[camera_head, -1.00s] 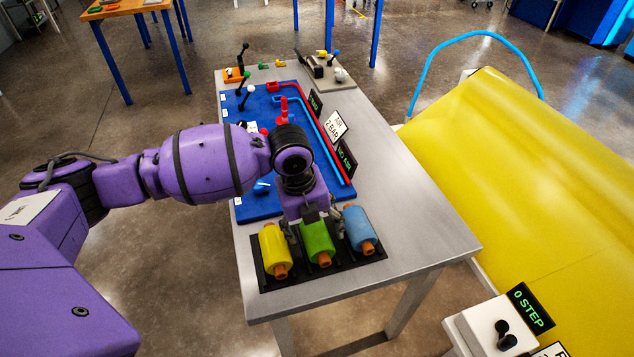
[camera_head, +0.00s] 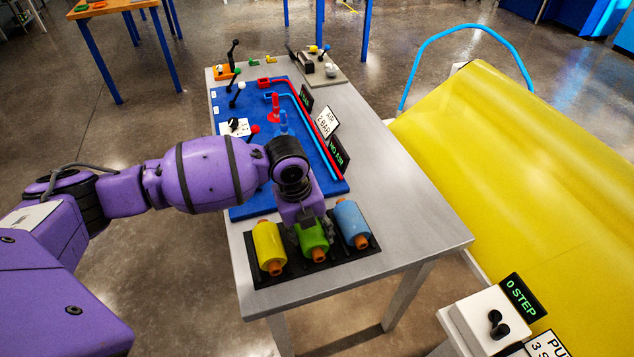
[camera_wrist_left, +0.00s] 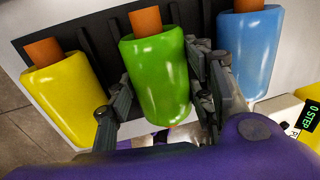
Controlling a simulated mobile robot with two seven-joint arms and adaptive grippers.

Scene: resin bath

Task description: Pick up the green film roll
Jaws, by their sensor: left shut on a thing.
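The green film roll (camera_head: 313,238) with orange core ends lies in the black rack (camera_head: 262,281) at the near end of the grey table. It also shows in the left wrist view (camera_wrist_left: 158,78), between the two fingers. My left gripper (camera_head: 310,222) is shut on the green roll from above, one finger on each side. I cannot tell whether the roll is clear of the rack. The gripper hides the roll's far end in the head view. My right gripper is not in view.
A yellow roll (camera_head: 268,245) and a blue roll (camera_head: 352,222) flank the green one closely. A blue board (camera_head: 245,213) with levers and pipes lies behind. A large yellow sheet (camera_head: 500,170) is at the right. The table's right side is bare.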

